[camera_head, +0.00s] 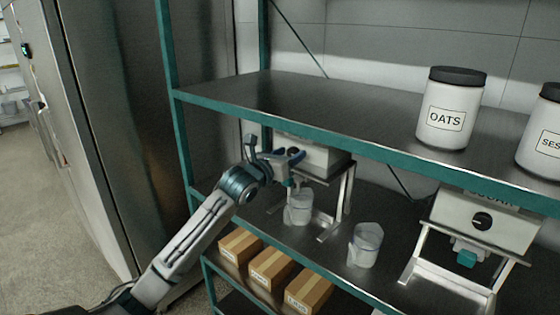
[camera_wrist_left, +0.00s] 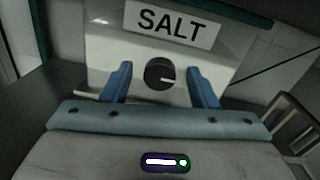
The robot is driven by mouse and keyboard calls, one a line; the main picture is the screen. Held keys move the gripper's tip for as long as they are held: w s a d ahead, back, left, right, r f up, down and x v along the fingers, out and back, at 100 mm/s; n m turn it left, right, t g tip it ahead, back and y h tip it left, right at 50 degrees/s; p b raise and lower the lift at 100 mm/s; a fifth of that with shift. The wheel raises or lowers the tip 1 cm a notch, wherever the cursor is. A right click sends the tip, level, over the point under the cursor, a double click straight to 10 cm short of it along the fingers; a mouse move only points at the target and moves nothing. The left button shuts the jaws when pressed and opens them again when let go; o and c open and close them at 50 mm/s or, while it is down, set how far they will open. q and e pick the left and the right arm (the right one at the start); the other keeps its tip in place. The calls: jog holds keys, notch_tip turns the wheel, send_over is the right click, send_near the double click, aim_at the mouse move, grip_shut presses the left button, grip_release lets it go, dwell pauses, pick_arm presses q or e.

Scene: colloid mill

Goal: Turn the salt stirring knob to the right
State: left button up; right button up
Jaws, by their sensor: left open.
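The salt dispenser (camera_head: 312,158) stands on the middle shelf at the left, partly hidden by my left arm and the upper shelf. In the left wrist view its SALT label (camera_wrist_left: 172,28) sits above the dark round stirring knob (camera_wrist_left: 160,74). A light mark on the knob points to the right. My left gripper (camera_wrist_left: 161,82) is open, with one blue finger on each side of the knob in the picture. I cannot tell whether the fingers touch it. In the head view my left gripper (camera_head: 291,160) is at the dispenser's front. My right gripper is not in view.
A clear container (camera_head: 298,207) stands below the salt dispenser and another clear container (camera_head: 366,245) stands to its right. A second dispenser (camera_head: 481,222) is at the right. The upper shelf (camera_head: 300,98) holds an OATS jar (camera_head: 450,108). Boxes (camera_head: 270,268) sit lower down.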

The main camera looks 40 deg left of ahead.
pick_arm(q)
jog(key=s+b, duration=0.5)
jog(key=s, duration=0.5)
jog(key=shift+s, duration=0.15)
jog(key=shift+a, duration=0.1)
jog(key=shift+f, duration=0.1)
dwell(0.4)
